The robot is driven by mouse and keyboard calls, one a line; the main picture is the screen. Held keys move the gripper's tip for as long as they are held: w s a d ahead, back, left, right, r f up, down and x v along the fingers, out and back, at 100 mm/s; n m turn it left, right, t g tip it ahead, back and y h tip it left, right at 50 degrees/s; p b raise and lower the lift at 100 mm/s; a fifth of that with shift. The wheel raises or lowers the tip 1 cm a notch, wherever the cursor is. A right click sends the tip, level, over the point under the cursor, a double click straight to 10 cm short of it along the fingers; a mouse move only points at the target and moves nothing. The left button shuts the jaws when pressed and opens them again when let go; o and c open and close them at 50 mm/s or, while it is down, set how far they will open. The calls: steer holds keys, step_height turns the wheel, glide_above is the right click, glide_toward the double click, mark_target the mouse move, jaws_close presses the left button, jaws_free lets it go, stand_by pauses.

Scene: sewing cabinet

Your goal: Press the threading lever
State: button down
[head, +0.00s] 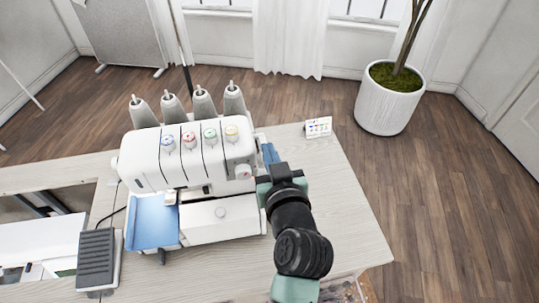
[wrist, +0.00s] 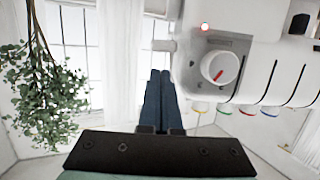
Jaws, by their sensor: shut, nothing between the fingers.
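The white sewing machine (head: 215,215) stands on the table, with several coloured dials on top. My gripper (head: 268,150) is at the machine's right side, its dark blue fingers together and empty. In the wrist view my gripper (wrist: 160,74) points past the machine's side wall, apart from it in the picture. That view, turned upside down, shows the machine body (wrist: 245,60) with a round dial (wrist: 218,67) with a red mark. A short white peg (wrist: 161,45) juts from the side close to the fingertips. I cannot tell whether this peg is the threading lever.
Thread cones (head: 204,104) stand behind the machine. A blue tray (head: 152,222) is at its front left, beside a grey foot pedal (head: 97,258). A small card (head: 318,127) stands at the table's back right. The table (head: 345,205) right of my arm is clear. A potted plant (head: 388,100) stands beyond.

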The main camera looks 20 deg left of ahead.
steer(key=shift+f, duration=0.7)
steer(key=shift+f, duration=0.1)
steer(key=b, duration=0.2)
steer(key=shift+f+b, duration=0.2)
steer(key=shift+b, duration=0.15)
